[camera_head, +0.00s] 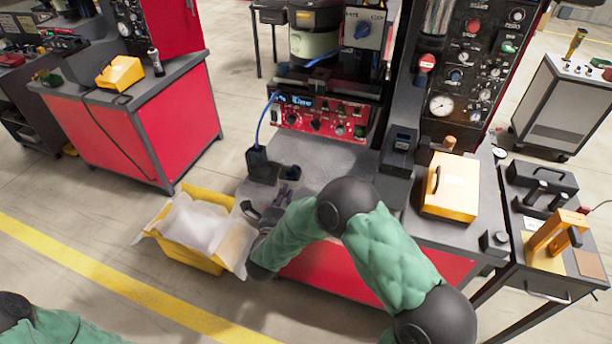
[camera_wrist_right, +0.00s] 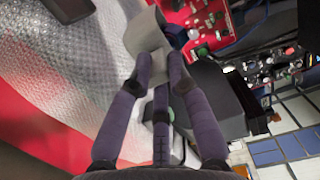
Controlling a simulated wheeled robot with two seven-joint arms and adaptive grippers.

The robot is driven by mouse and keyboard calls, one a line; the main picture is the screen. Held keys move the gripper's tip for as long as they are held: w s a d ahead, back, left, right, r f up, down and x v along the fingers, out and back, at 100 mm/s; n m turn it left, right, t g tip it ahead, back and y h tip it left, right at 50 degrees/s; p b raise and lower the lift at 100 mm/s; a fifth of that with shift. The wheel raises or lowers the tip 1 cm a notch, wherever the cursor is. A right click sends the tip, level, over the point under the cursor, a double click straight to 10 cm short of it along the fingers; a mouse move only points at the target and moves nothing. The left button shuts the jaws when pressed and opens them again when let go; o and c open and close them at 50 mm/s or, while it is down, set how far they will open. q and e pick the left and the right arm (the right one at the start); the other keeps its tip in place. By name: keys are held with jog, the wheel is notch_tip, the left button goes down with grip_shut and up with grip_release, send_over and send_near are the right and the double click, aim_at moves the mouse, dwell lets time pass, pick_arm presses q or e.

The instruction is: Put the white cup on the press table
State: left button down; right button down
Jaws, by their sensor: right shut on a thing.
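My right gripper (camera_head: 284,192) is at the left front part of the press table (camera_head: 335,158) in the head view. In the right wrist view its fingers (camera_wrist_right: 158,72) are shut on a pale grey-white cup (camera_wrist_right: 142,32). The cup lies tilted between the fingertips, with the table's textured metal top (camera_wrist_right: 70,62) behind it. I cannot tell whether the cup touches the top. In the head view the cup is not clearly visible around the fingers. My left gripper is out of view; only part of that arm shows at the lower left.
A yellow bin (camera_head: 192,258) with a pale liner stands on the floor left of the press table. A black block with a blue cable (camera_head: 262,162) and the red control box (camera_head: 322,116) stand behind the gripper. A yellow case (camera_head: 452,187) is to the right.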

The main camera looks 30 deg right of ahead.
aim_at(300, 181)
jog(key=shift+d+r+m+g+h, duration=0.45)
jog(key=shift+r+m+g+h, duration=0.2)
jog(key=shift+m+g+h, duration=0.2)
jog(key=w+d+f, duration=0.1)
jog(key=d, duration=0.1)
jog(key=w+d+f+b, duration=0.1)
jog(key=w+d, duration=0.1)
jog(key=w+d+f+b, duration=0.1)
jog(key=d+f, duration=0.1)
jog(key=d, duration=0.1)
jog(key=shift+w, duration=0.25)
jog(key=w+d+f, duration=0.1)
jog(key=d+f+b, duration=0.1)
jog(key=f, duration=0.1)
jog(key=w+d+f+b, duration=0.1)
jog(key=shift+w+d+f, duration=0.25)
jog(key=shift+w+f, duration=0.05)
jog(key=shift+f, duration=0.1)
jog(key=shift+d+f, duration=0.15)
jog(key=shift+f, duration=0.1)
jog(key=f+b, duration=0.2)
jog(key=f, duration=0.1)
jog(key=shift+w+d+f, duration=0.1)
jog(key=shift+w+f, duration=0.1)
jog(key=shift+f, duration=0.05)
jog(key=shift+r, duration=0.1)
